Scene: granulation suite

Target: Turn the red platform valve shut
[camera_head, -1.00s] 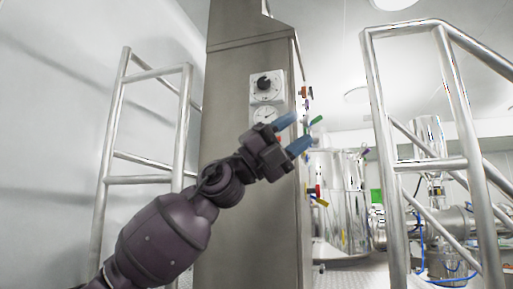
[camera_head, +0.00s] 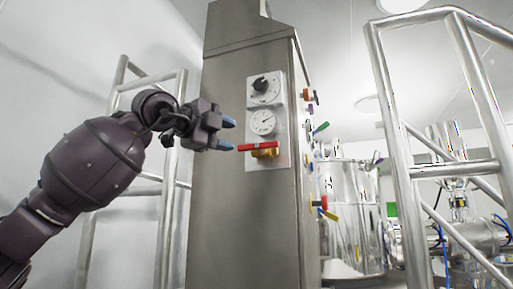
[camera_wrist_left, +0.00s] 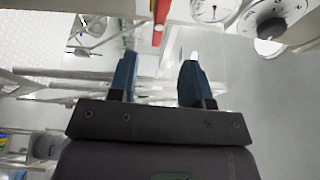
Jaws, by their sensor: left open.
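The red platform valve has a red lever (camera_head: 258,147) on a brass body (camera_head: 265,153). It sits low on a pale panel on the front of the grey steel cabinet, and the lever lies roughly level. My left gripper (camera_head: 227,134) is open and empty, with blue fingertips just left of the lever's left end. In the left wrist view, the red lever (camera_wrist_left: 161,14) shows at the top edge, beyond and between the two open fingers (camera_wrist_left: 160,65). It appears clear of both fingers. My right gripper is not in view.
A black knob (camera_head: 261,85) and a round gauge (camera_head: 263,122) sit above the valve on the panel. Small coloured valves (camera_head: 319,203) stick out from the cabinet's right side. Steel railings stand left (camera_head: 165,215) and right (camera_head: 385,100). A shiny tank (camera_head: 350,210) is behind.

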